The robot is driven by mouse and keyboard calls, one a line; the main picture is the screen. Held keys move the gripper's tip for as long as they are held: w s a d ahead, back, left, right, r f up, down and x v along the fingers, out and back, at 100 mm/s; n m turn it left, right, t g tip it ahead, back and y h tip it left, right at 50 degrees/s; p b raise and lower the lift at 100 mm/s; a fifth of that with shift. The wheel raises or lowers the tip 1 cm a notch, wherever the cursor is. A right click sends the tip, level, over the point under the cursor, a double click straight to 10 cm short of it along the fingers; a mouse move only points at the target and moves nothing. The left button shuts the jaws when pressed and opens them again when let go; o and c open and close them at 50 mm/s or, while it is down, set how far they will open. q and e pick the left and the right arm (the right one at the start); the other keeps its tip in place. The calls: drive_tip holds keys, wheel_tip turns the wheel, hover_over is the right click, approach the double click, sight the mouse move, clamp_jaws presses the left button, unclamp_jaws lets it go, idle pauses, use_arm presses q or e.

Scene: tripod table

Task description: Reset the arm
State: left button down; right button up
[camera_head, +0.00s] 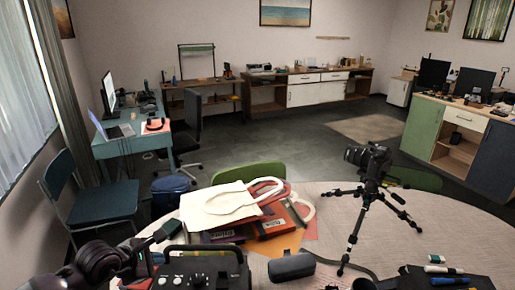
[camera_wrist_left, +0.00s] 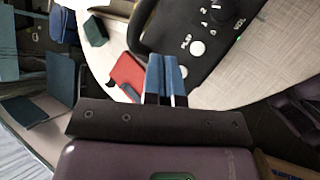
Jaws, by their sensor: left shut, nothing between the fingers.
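My left gripper (camera_head: 168,230) is at the lower left of the head view, over the near left edge of the table. In the left wrist view its two blue fingers (camera_wrist_left: 163,62) are together, with nothing between them. The purple and black arm behind it is mine. My right gripper is not in view. The light round table (camera_head: 455,235) fills the lower part of the head view. A black device with knobs and buttons (camera_head: 205,270) lies right beside the left gripper; it also shows past the fingertips in the wrist view (camera_wrist_left: 225,62).
A camera on a black tripod (camera_head: 368,188) stands on the table at the right. A cream tote bag (camera_head: 218,207) lies on books at the middle. A dark case (camera_head: 291,267) is at the front. A blue chair (camera_head: 95,205) stands at the left.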

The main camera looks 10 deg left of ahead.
use_arm(q)
drive_tip(key=d+r+n+t+h, duration=0.65)
drive_tip(key=r+n, duration=0.35)
drive_tip(key=n, duration=0.6)
drive_tip(key=s+a+f+n+t+y, duration=0.1)
drive_tip(key=s+a+f+n+y, duration=0.25)
drive_tip(key=n, duration=0.75)
drive_tip(key=a+f+n+t+y, duration=0.15)
drive_tip(key=f+n+y, duration=0.45)
drive_tip(key=n, duration=0.6)
drive_tip(key=s+d+f+n+g, duration=0.2)
drive_tip(key=s+f+n+g, duration=0.3)
drive_tip(key=s+f+n, duration=0.4)
drive_tip(key=s+f, duration=0.5)
drive_tip(key=s, duration=0.2)
drive_tip(key=shift+d+f+g+y, duration=0.25)
drive_tip(key=shift+f+g+y, duration=0.05)
drive_tip(key=shift+f+y, duration=0.1)
